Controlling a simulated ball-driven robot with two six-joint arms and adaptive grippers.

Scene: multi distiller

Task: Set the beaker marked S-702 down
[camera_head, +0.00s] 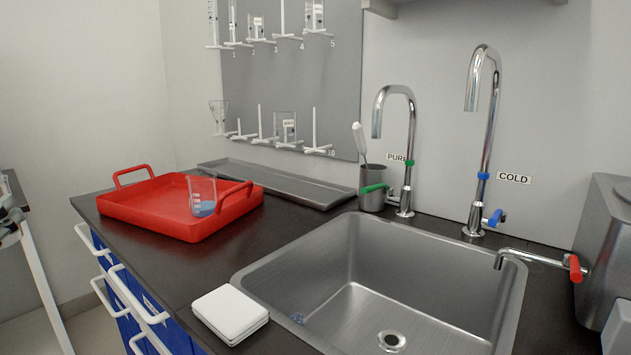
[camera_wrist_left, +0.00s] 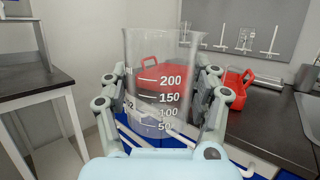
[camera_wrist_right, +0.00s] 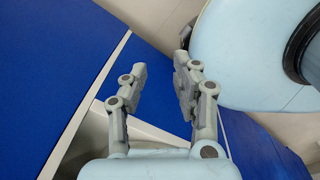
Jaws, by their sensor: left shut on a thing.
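A clear glass beaker (camera_wrist_left: 163,105) with white graduations from 50 to 200 is upright in my left gripper (camera_wrist_left: 163,82) in the left wrist view. The gripper's fingers press on it from both sides. It looks empty. Its label is mostly hidden, so I cannot read S-702. In the head view only a bit of my left gripper (camera_head: 10,228) shows at the left edge. My right gripper (camera_wrist_right: 160,66) is open and empty, near blue cabinet fronts (camera_wrist_right: 50,60) in the right wrist view.
A red tray (camera_head: 130,205) on the dark counter (camera_head: 150,260) holds another beaker (camera_head: 203,197) with blue liquid. A white pad stack (camera_head: 230,312), a sink (camera_head: 340,240) and a grey trough (camera_head: 290,185) are nearby. A dark-topped side table (camera_wrist_left: 30,92) stands at left. Counter between tray and pads is clear.

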